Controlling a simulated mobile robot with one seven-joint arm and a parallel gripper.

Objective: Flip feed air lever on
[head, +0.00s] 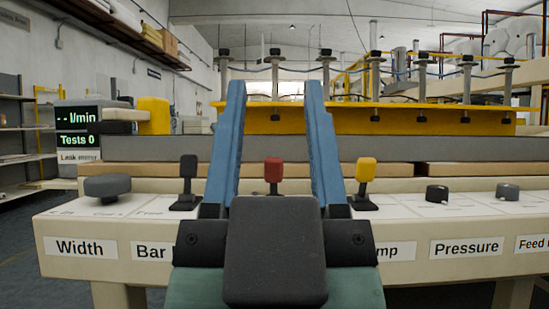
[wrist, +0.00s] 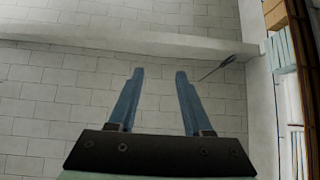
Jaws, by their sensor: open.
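Three levers stand on the pale control panel (head: 400,204) in the head view: a black one (head: 188,175) at left, a red one (head: 273,170) in the middle and a yellow one (head: 365,176) at right. All look roughly upright. No label reading feed air is readable; my arm hides the labels in the middle, so I cannot tell which lever it is. My gripper (head: 277,95) is open and empty, its blue fingers rising in front of the panel. The red lever shows between them, not gripped. The wrist view shows the open fingers (wrist: 160,70) against a wall.
A dark knob (head: 107,186) sits at the panel's left, two round knobs (head: 437,193) (head: 507,191) at its right. Behind are a grey beam (head: 150,150) and a yellow frame (head: 360,118) with posts. A display (head: 78,130) stands left. The wrist view shows a wall ledge (wrist: 130,38).

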